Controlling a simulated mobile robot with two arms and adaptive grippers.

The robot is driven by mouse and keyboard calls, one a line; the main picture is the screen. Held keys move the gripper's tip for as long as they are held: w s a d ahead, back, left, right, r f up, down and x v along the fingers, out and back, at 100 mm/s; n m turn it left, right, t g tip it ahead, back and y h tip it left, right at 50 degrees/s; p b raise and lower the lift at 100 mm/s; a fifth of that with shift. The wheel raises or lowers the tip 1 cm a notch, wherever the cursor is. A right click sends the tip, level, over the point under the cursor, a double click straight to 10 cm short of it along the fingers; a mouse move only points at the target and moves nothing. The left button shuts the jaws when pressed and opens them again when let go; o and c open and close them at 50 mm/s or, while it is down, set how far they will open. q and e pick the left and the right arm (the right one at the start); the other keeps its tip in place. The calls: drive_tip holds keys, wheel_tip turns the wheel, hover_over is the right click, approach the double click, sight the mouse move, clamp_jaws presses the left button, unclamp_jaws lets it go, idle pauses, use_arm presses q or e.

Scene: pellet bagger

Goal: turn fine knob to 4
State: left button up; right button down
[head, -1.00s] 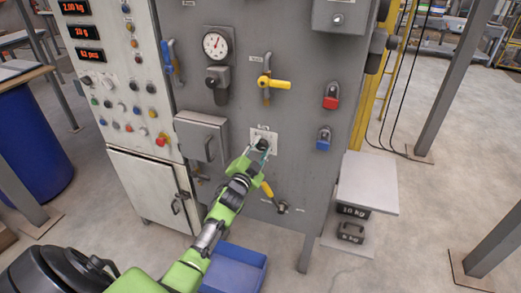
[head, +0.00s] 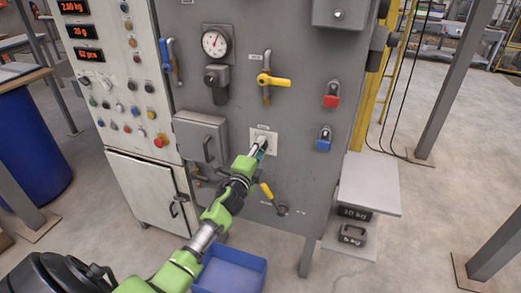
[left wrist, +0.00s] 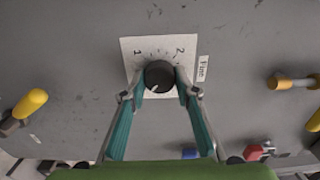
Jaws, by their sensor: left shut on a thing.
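The fine knob (left wrist: 159,75) is a round black knob with a pale pointer mark, on a white dial plate (left wrist: 134,46) fixed to the grey panel. In the left wrist view the numbers 1 and 2 show on the plate, and a "Fine" label (left wrist: 203,68) stands beside it. The pointer mark is toward the lower left in that view; the numbers there are hidden or not legible. My left gripper (head: 262,146) is at the plate, its teal fingers on opposite sides of the knob and shut on it. It also shows in the left wrist view (left wrist: 160,85).
A yellow-handled lever (head: 266,190) sits just below the plate, close to my left gripper. A grey box (head: 201,138) juts out to the left. Red (head: 331,94) and blue (head: 323,139) padlocks hang to the right. A blue bin (head: 232,270) is on the floor below.

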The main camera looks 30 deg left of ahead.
use_arm(q)
drive_tip(key=shift+s+f, duration=0.1)
drive_tip(key=shift+f, duration=0.15)
idle(0.3)
drive_tip(key=o, duration=0.9)
drive_tip(key=shift+o, duration=1)
drive_tip(key=shift+r, duration=0.15)
drive_tip(key=shift+s, duration=0.1)
drive_tip(key=v, duration=1.1)
drive_tip(key=shift+s+d, duration=0.2)
drive_tip(key=shift+s, duration=0.2)
